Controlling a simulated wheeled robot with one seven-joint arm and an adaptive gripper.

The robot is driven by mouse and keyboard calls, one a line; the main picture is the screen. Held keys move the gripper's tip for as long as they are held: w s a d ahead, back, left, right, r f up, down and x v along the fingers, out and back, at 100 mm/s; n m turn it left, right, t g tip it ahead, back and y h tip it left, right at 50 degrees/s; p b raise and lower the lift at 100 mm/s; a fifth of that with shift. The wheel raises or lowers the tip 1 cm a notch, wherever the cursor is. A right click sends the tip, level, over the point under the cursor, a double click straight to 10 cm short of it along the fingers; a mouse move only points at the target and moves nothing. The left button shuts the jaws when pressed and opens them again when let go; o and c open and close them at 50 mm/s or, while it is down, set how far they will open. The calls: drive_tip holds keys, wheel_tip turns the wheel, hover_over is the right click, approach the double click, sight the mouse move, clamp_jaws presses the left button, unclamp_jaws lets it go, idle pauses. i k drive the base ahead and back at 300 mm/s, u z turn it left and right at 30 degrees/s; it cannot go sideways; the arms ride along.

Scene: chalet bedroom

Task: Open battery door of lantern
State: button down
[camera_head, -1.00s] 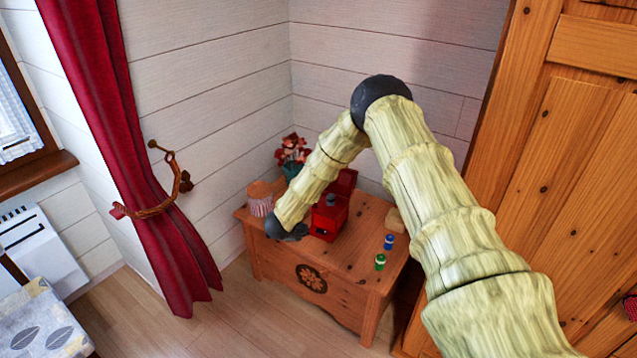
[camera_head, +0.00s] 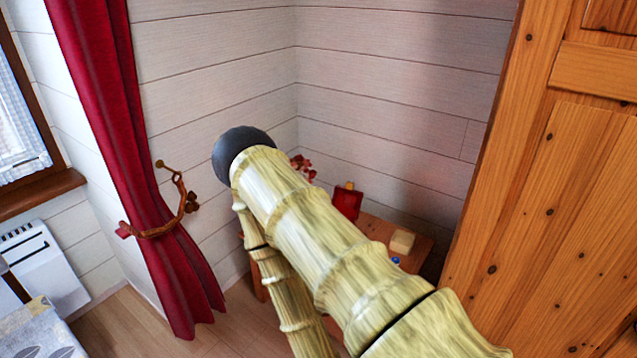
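A red object (camera_head: 347,202) with a small orange-yellow top shows on the wooden chest (camera_head: 378,228), just beyond my arm. I cannot tell whether it is part of the lantern or a separate thing behind it; the rest of the lantern is hidden by my arm. No battery door can be seen. A small blue-topped battery-like cylinder (camera_head: 395,260) peeks out at the right edge of my arm. My arm crosses the middle of the picture, and its forearm runs down out of the bottom edge. My gripper is not in view.
A pale block (camera_head: 402,241) lies on the chest's right part. Red flowers (camera_head: 302,167) show behind my arm. A wooden door or wardrobe (camera_head: 550,200) stands close on the right, a red curtain (camera_head: 125,150) on the left. Some floor (camera_head: 140,325) is bare at lower left.

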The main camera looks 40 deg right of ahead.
sight(345, 200)
drive_tip(key=u, duration=1.45)
drive_tip(key=k, duration=1)
drive_tip(key=z, duration=1.6)
drive_tip(key=i, duration=1)
